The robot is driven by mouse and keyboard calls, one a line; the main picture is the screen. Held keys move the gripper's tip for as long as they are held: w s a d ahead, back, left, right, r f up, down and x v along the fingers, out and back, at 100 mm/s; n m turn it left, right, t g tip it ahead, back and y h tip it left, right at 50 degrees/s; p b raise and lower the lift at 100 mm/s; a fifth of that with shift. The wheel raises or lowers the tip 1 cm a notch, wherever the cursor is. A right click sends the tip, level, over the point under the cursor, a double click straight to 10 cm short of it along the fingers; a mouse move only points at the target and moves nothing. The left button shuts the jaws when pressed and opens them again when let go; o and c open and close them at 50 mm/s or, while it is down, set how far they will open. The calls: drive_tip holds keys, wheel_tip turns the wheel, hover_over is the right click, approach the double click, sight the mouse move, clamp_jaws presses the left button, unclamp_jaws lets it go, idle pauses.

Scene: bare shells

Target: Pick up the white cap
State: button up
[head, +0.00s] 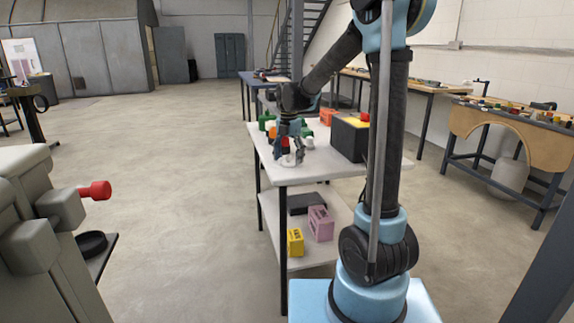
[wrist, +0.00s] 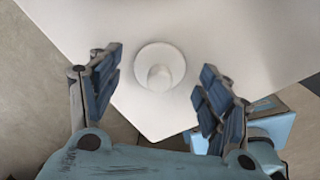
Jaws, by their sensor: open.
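The white cap (wrist: 160,66) is a round, flat-rimmed piece with a raised knob, lying on the pale table top (wrist: 195,30) close to a corner. In the wrist view it sits between the two blue fingers of my gripper (wrist: 160,72), with a gap on each side. My gripper is open and empty, pointing down over the cap. In the head view my gripper (head: 289,153) is above the near left part of the table, and the cap (head: 290,161) is partly hidden by the fingers.
Behind my gripper stand green items (head: 266,121), a small white item (head: 309,142) and a dark box (head: 349,138). The lower shelf (head: 272,213) holds a yellow box (head: 295,241) and a pink box (head: 320,223).

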sight(288, 156)
drive_tip(key=shift+f, duration=0.25)
drive_tip(key=shift+c, duration=0.2)
drive_tip(key=c, duration=0.9)
drive_tip(key=shift+c, duration=0.2)
wheel_tip(288, 156, up, 10)
